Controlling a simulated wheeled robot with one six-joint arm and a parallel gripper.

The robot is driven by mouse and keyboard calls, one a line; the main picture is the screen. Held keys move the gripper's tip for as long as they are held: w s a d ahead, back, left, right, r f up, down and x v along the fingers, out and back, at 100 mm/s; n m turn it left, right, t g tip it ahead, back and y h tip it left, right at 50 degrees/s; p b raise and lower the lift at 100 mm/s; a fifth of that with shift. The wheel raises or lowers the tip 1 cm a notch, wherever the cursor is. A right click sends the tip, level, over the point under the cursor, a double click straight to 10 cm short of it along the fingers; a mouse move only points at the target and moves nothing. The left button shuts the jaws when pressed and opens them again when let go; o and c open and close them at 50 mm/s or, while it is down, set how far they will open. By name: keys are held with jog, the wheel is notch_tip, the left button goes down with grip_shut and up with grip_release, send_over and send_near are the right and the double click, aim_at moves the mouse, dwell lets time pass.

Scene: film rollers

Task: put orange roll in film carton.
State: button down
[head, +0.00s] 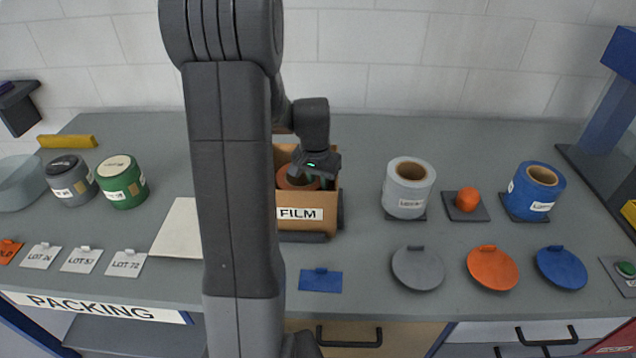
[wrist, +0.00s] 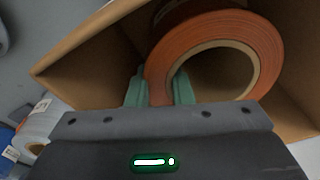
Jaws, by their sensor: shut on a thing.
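The orange roll (wrist: 168,62) is inside the film carton, with its hollow core facing the wrist camera. In the head view the orange roll (head: 292,179) shows partly, below my gripper. The film carton (head: 322,199) is an open brown box with a FILM label on its front; its cardboard wall (wrist: 85,62) surrounds the roll in the wrist view. My gripper (wrist: 158,88) is shut on the roll's wall, one green finger on each side. In the head view my gripper (head: 306,178) reaches into the carton from above. My arm hides the carton's left part, and the roll's underside is hidden.
A grey roll (head: 408,190), an orange ball-like object (head: 468,199) and a blue roll (head: 534,192) stand on the right. Grey (head: 418,268), orange (head: 492,268) and blue (head: 561,267) discs lie in front. Grey (head: 71,181) and green (head: 122,182) containers stand left.

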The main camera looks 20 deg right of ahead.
jog(key=shift+f, duration=0.1)
jog(key=c, duration=1.3)
grip_release()
jog(key=r, duration=0.8)
jog(key=s+a+r, duration=0.1)
jog(key=r, duration=0.3)
jog(key=shift+r, duration=0.1)
